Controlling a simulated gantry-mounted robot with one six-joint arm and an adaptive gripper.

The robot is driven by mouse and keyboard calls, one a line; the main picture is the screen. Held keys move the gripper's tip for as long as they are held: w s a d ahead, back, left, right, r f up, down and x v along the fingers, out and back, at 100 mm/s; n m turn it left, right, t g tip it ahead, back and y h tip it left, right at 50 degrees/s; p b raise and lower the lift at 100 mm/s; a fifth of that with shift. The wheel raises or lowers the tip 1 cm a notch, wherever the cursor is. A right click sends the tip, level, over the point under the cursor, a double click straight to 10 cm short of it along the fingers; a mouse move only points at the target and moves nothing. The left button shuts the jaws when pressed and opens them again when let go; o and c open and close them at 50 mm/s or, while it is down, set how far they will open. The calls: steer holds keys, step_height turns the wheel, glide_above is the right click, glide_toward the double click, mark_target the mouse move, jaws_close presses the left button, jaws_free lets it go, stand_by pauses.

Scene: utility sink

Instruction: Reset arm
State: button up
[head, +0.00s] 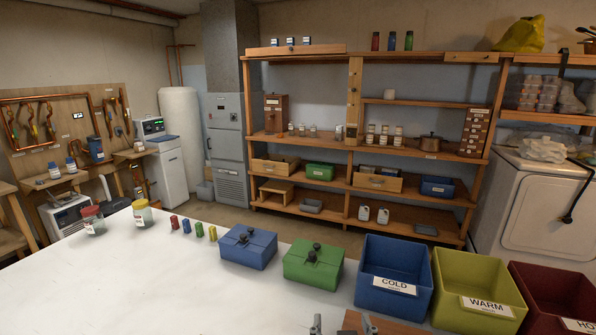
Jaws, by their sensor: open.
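My gripper (343,325) shows only at the bottom edge of the head view. Its two grey fingertips stand apart with a gap between them, and the rest is cut off by the frame. No object is visible held between them. A brown wooden surface (385,326) shows around and behind the right fingertip. The fingertips are in front of the green box (300,268) with dark knobs and left of the blue bin marked COLD (393,262).
On the white tabletop (180,285) are a blue box (240,252), two lidded jars (143,213) and several small coloured containers (186,226). A yellow WARM bin (465,270) and dark red bin (545,285) stand at right. The table's left front is clear.

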steer(key=s+a+r+n+t+y, duration=0.1)
steer(key=s+a+r+t+y, duration=0.25)
steer(key=a, duration=0.75)
steer(key=s+f+g+h, duration=0.1)
steer(key=s+f+g, duration=0.4)
steer(key=s+f, duration=0.55)
step_height(320, 180, up, 23)
steer(key=s+p, duration=0.1)
steer(key=p, duration=2.1)
steer(key=shift+s+a, duration=0.2)
steer(key=shift+a, duration=0.15)
